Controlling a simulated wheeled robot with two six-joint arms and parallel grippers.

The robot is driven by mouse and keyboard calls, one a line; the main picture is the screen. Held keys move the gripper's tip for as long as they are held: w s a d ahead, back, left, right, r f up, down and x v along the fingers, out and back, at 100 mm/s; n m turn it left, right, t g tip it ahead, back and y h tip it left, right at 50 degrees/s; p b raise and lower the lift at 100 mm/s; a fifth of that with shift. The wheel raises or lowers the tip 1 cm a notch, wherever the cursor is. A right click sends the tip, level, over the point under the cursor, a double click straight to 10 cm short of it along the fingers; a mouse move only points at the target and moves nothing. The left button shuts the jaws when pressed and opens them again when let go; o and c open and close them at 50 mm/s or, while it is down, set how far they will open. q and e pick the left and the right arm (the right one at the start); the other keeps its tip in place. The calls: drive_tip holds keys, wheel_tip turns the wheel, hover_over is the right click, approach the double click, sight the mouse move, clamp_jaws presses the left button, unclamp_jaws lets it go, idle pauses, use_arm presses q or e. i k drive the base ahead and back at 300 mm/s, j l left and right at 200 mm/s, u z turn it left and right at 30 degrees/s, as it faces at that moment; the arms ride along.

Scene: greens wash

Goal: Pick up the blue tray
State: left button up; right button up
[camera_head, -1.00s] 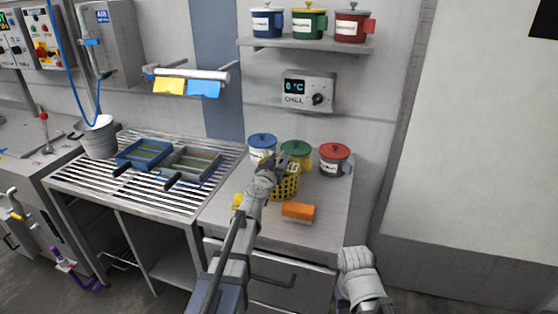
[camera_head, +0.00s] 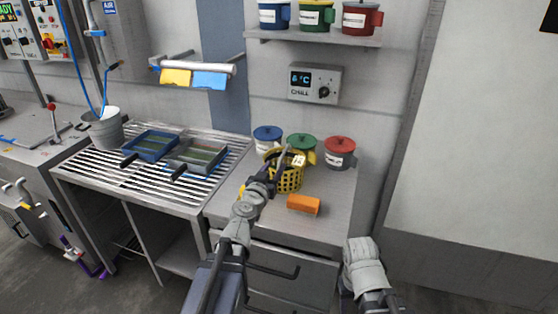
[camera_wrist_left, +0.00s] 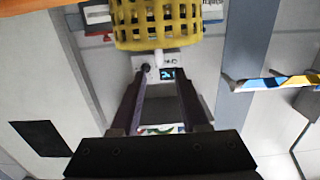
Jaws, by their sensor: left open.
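The blue tray (camera_head: 145,156) lies flat on the slatted rack, with a greenish mesh-like inside and a dark handle (camera_head: 129,161) toward the front left. A grey tray (camera_head: 197,168) of similar shape sits right beside it on the right. My left gripper (camera_head: 277,165) is over the counter at the yellow basket (camera_head: 290,183), well to the right of the blue tray. In the left wrist view its jaws (camera_wrist_left: 164,72) are apart and empty, with the yellow basket (camera_wrist_left: 158,22) beyond them. The blue tray does not show there. Only a link of my right arm shows.
Blue (camera_head: 267,139), green (camera_head: 302,148) and red-lidded (camera_head: 340,153) pots stand behind the basket. An orange block (camera_head: 304,204) lies on the counter. A bucket (camera_head: 104,129) stands left of the trays. A rail (camera_head: 195,68) with yellow and blue cloths hangs above the rack.

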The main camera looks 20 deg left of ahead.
sight(151, 145)
drive_tip(key=u, duration=1.5)
